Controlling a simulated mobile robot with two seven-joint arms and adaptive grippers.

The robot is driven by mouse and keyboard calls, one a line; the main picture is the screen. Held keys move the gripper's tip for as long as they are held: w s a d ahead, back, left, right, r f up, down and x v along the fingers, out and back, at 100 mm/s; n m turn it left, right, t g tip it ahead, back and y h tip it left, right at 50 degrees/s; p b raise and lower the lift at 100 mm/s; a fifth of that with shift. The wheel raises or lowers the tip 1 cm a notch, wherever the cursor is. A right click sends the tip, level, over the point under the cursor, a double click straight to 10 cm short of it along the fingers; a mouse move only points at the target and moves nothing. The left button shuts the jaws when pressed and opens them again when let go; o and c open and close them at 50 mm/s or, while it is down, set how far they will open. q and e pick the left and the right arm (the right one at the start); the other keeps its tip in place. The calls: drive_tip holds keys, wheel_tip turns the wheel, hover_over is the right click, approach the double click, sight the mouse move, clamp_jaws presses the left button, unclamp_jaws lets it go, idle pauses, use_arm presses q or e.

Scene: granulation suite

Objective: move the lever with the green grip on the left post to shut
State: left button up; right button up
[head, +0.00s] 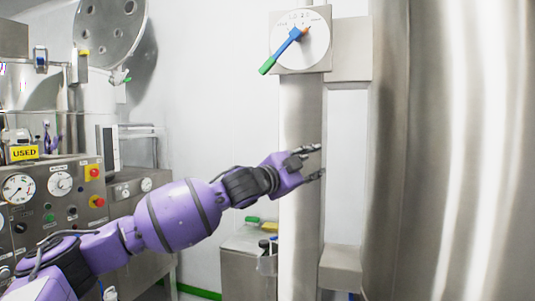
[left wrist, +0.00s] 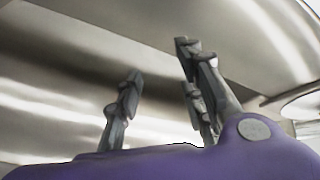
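The lever (head: 284,49) shows at the top of the head view, on a round white dial (head: 316,46) fixed to a steel post (head: 301,120). Its bar is blue, its green grip (head: 267,66) points down and left, and a small orange tip points up and right. The dial's lettering is too small to read surely. My left gripper (head: 318,162) is below the lever, in front of the post, pointing right. Its fingers are spread and empty; they also show apart in the left wrist view (left wrist: 160,85). The lever is not seen in the left wrist view. My right gripper is in neither view.
A large curved steel vessel (head: 465,150) fills the right side. A control panel (head: 55,205) with gauges and buttons stands at the left, with a yellow USED sign (head: 25,153). A steel cabinet (head: 245,265) stands low beside the post. The space between lever and gripper looks clear.

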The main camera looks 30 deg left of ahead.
use_arm(q)
drive_tip(key=s+a+r+n+t+y, duration=0.1)
drive_tip(key=s+a+r, duration=0.2)
drive_tip(key=r, duration=0.6)
drive_tip(key=s+a+r+t+y, duration=0.1)
drive_tip(key=s+a+r, duration=0.25)
drive_tip(key=r, duration=0.55)
drive_tip(key=n+y, duration=0.1)
drive_tip(key=n, duration=0.2)
approach(265, 66)
drive_tip(key=f+x, duration=0.1)
drive_tip(key=x, duration=0.2)
drive_tip(key=shift+t, duration=0.3)
drive_tip(key=x, duration=0.5)
drive_tip(key=p+x, duration=0.1)
drive_tip(key=x, duration=0.1)
drive_tip(key=shift+w+r, duration=0.15)
drive_tip(key=shift+r, duration=0.25)
drive_tip(key=shift+w, duration=0.4)
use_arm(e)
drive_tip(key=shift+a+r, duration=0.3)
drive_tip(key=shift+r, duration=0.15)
use_arm(q)
clamp_jaws()
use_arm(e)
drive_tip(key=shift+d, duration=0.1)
